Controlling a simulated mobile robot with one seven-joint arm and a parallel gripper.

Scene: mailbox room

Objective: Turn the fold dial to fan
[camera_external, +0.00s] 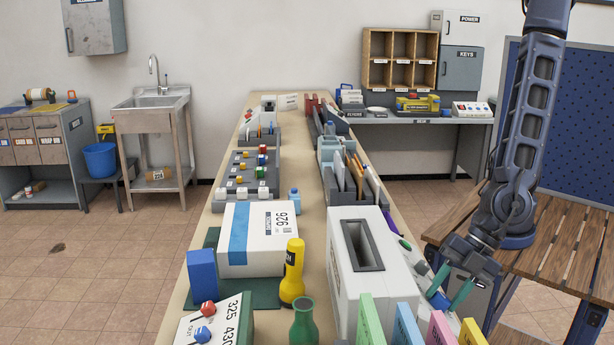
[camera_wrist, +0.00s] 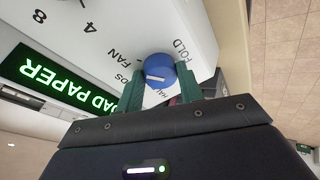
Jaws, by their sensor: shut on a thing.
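The blue fold dial (camera_wrist: 160,70) sits on a white machine panel (camera_wrist: 205,48) in the wrist view. Labels around it include FOLD, FAN, one ending in DS, and a partly hidden HAL. A white mark on its face lies toward the left, near the DS and FAN labels; its exact setting is hard to read. The green fingers of my gripper (camera_wrist: 161,84) are on either side of the dial, shut on it. In the external view my gripper (camera_external: 451,286) reaches down to the right side of the table, with the dial (camera_external: 440,301) small between the fingers.
A green lit display (camera_wrist: 68,80) reading LOAD PAPER, its start cut off, is beside the dial. A white box with a dark slot (camera_external: 341,290) and coloured upright folders (camera_external: 405,325) stand left of my gripper. A wooden slatted bench (camera_external: 560,255) is to the right.

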